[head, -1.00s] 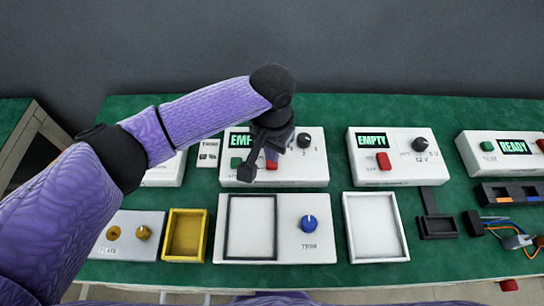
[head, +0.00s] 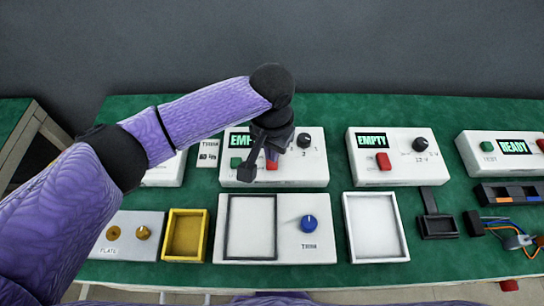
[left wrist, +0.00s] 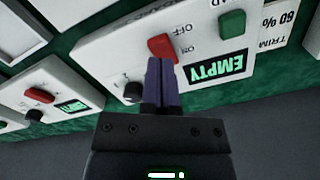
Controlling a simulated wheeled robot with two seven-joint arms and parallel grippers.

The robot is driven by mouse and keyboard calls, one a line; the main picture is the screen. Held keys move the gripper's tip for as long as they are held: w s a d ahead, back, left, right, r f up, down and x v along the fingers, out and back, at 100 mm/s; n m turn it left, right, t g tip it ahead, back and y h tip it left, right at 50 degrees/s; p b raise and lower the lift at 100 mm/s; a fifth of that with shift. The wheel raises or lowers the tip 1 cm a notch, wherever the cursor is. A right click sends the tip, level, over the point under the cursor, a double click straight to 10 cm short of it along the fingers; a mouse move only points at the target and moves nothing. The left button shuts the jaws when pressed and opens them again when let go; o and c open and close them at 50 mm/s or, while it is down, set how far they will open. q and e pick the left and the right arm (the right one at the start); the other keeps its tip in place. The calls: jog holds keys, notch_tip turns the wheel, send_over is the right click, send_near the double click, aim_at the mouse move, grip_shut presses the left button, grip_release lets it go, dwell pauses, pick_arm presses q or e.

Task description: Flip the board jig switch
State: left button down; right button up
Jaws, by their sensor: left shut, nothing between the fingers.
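The white box in the middle (head: 312,172) has a dark display reading EMPTY, a green button (head: 236,162), a black knob (head: 304,140) and a red switch (head: 271,164). In the left wrist view the red switch (left wrist: 162,47) sits beside OFF and ON labels. My left gripper (head: 272,154) is over this box, pointing down, shut and empty. Its fingertips (left wrist: 161,62) are right at the red switch; I cannot tell whether they touch it. My arm and gripper hide part of the display and the panel. My right gripper is not in view.
A similar white box (head: 400,175) reading EMPTY stands to the right, with a READY box (head: 490,165) farther right. In front are a yellow tray (head: 205,235), a panel with a blue knob (head: 309,223) and a white tray (head: 405,240). Green table surface shows between them.

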aim_at(272, 164)
pick_arm(q)
jog(key=shift+f+b, duration=0.5)
jog(key=shift+f, duration=0.75)
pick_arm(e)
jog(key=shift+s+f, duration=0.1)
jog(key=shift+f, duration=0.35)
pick_arm(q)
notch_tip(272, 164, up, 7)
jog(key=p, duration=0.8)
jog(key=shift+r, duration=0.2)
jog(key=shift+f, duration=0.2)
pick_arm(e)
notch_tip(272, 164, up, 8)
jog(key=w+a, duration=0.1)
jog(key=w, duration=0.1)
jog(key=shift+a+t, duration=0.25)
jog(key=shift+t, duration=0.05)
